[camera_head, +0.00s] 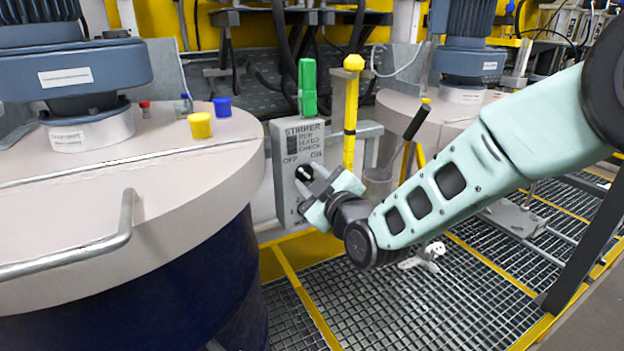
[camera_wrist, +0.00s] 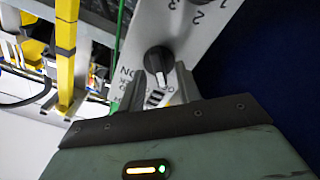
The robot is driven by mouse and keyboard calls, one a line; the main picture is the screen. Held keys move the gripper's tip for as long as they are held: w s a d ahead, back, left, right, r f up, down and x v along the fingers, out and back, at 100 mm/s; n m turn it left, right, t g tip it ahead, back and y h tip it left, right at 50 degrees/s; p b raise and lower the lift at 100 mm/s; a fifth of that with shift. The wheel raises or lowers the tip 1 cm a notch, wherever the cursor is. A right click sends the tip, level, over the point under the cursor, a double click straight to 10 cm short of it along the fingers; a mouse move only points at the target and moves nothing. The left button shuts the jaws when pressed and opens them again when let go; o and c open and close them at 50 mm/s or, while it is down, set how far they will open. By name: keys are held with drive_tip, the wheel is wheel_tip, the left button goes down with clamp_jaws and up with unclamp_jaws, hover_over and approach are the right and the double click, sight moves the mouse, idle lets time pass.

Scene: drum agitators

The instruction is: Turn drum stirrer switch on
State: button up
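The grey stirrer switch box (camera_head: 285,180) stands beside the left drum, with "STIRRER", "OFF" and "ON" on its face. Its black rotary knob (camera_head: 304,173) is partly hidden by my gripper (camera_head: 317,187) in the head view. In the wrist view the knob (camera_wrist: 157,58) sits on the pale panel, its white mark pointing down in the picture. "ON" lies to the left of the knob there. My gripper (camera_wrist: 159,82) is open, its two fingers on either side of the knob's lower end. I cannot tell if they touch it.
A green handle (camera_head: 307,88) rises from the top of the box. A yellow post (camera_head: 350,120) stands close on the right. The left drum (camera_head: 120,190) has a rail handle and yellow and blue caps on its lid. Grating floor (camera_head: 370,310) lies below.

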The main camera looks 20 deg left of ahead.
clamp_jaws()
drive_tip(key=shift+f+b, duration=0.1)
drive_tip(key=shift+b, duration=0.3)
drive_tip(key=m+b, duration=0.2)
drive_tip(key=b, duration=0.1)
drive_tip(key=shift+w+d+f+m, duration=0.1)
drive_tip(key=shift+f+m, duration=0.05)
drive_tip(key=shift+m, duration=0.25)
drive_tip(key=m+b, duration=0.5)
drive_tip(key=shift+w+d, duration=0.1)
drive_tip(key=m+b, duration=0.3)
drive_tip(key=m, duration=0.1)
drive_tip(key=shift+m+b, duration=0.4)
drive_tip(key=shift+w+m+b, duration=0.1)
drive_tip(key=shift+m+b, duration=0.85)
drive_tip(key=shift+m, duration=0.55)
drive_tip(key=shift+r+m, duration=0.2)
drive_tip(key=shift+m, duration=0.1)
